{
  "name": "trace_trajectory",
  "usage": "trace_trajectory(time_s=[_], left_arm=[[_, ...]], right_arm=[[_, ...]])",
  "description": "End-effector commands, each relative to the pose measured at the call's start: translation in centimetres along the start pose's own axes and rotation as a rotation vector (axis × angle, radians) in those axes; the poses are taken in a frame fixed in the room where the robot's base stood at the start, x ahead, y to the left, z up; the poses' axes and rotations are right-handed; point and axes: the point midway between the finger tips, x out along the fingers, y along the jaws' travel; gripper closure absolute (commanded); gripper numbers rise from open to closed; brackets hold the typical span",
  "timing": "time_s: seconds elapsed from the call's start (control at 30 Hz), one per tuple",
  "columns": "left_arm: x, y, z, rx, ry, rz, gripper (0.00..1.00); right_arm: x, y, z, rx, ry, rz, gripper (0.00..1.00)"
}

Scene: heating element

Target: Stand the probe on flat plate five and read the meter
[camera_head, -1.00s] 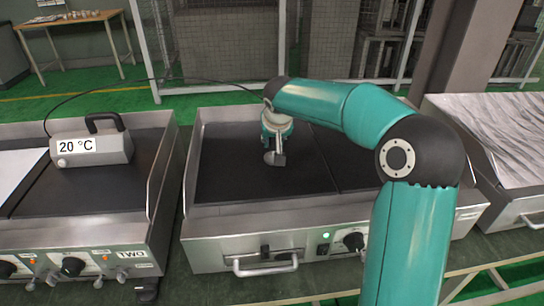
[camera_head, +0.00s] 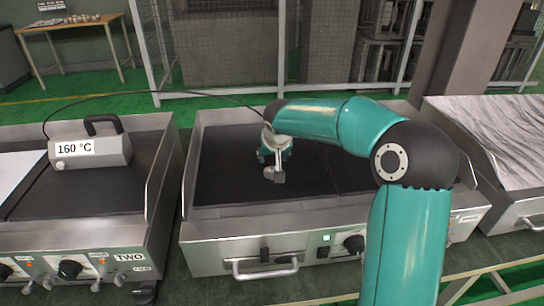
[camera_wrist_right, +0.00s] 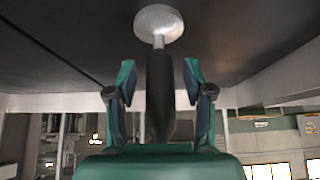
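The probe has a dark handle (camera_wrist_right: 160,95) and a round metal foot (camera_wrist_right: 158,22), which also shows in the head view (camera_head: 278,175). It is roughly upright, foot down on or very near the dark flat plate (camera_head: 225,170) of the middle griddle. No number for this plate is readable. My right gripper (camera_wrist_right: 160,78) is above the plate, its fingers on either side of the handle with visible gaps; in the head view it shows (camera_head: 275,150) at the arm's end. The meter (camera_head: 92,150), a grey box with a black handle, reads 160 °C. My left gripper is out of view.
The meter stands on the left griddle's dark plate, whose front is marked TWO (camera_head: 130,257). A thin cable (camera_head: 165,93) arcs from the meter to the probe. Raised metal side walls flank the middle plate. A ridged griddle (camera_head: 500,135) stands at the right.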

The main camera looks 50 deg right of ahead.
Motion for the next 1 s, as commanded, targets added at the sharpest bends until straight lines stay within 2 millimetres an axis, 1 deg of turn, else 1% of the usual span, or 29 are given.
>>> trace_trajectory(time_s=[0.23, 0.3, 0.37, 0.47, 0.8, 0.9, 1.0], left_arm=[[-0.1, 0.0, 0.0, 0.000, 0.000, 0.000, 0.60], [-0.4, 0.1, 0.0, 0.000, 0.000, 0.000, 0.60], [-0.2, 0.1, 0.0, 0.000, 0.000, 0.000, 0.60], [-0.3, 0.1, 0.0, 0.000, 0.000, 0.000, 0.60], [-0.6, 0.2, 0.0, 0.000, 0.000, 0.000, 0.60], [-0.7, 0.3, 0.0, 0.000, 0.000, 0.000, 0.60], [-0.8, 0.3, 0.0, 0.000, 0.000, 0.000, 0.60]], right_arm=[[-0.1, 0.0, -0.1, -0.001, 0.000, 0.000, 0.48], [-0.3, -0.1, -0.2, -0.001, 0.000, 0.000, 0.48], [-0.8, -0.1, -0.2, 0.000, 0.002, -0.001, 0.48], [-2.1, -0.1, -0.2, -0.002, 0.003, -0.002, 0.48], [-8.9, -0.1, -0.2, -0.001, 0.004, -0.003, 0.48], [-10.4, -0.1, -0.2, -0.002, 0.003, -0.003, 0.48], [-11.5, -0.1, -0.2, -0.001, 0.002, -0.002, 0.48]])
